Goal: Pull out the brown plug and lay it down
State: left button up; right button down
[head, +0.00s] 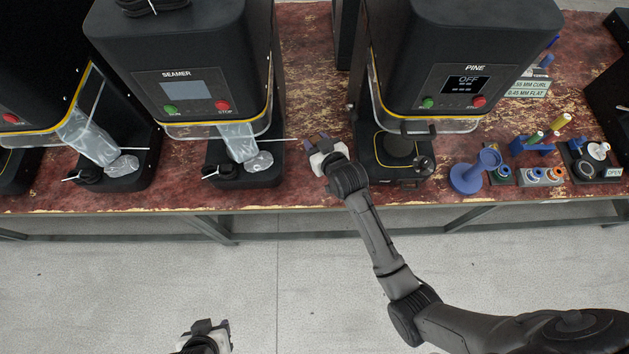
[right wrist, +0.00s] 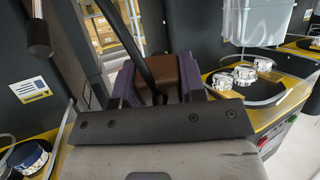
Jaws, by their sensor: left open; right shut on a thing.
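The brown plug (right wrist: 172,70) shows in the right wrist view between the two purple fingertips of my right gripper (right wrist: 158,85). That gripper is shut on it. A dark cable or rod crosses in front of the plug's left part. In the head view, my right gripper (head: 316,143) is over the table between the SEAMER machine and the PINE machine (head: 440,60); the plug cannot be made out there. Whether the plug still sits in a socket cannot be told. My left gripper (head: 212,328) is open and empty, low over the floor at the bottom.
The SEAMER machine (head: 190,85) has a plastic-wrapped part in front. A blue stand (head: 467,176) and several small spools and tools are right of the PINE machine. The worn red tabletop (head: 305,60) has bare room between the two machines.

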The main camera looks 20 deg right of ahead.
jog(key=g+b, duration=0.2)
jog(key=b, duration=0.5)
send_over(315, 185)
jog(key=f, duration=1.7)
jog(key=shift+w+f, duration=0.2)
jog(key=shift+f, duration=0.2)
notch_tip(315, 185, down, 2)
jog(key=b, duration=0.2)
jog(key=shift+f+b, duration=0.2)
jog(key=shift+b, duration=0.2)
notch_tip(315, 185, down, 3)
jog(key=b, duration=0.3)
jog(key=shift+y+b, duration=0.3)
jog(key=shift+f+b, duration=0.7)
jog(key=shift+b, duration=0.1)
pick_arm(q)
notch_tip(315, 185, down, 17)
jog(key=shift+a, duration=0.25)
pick_arm(e)
jog(key=c, duration=0.9)
grip_release()
pick_arm(q)
jog(key=shift+d, duration=0.2)
pick_arm(e)
jog(key=shift+o, duration=1.4)
jog(key=shift+s, duration=0.1)
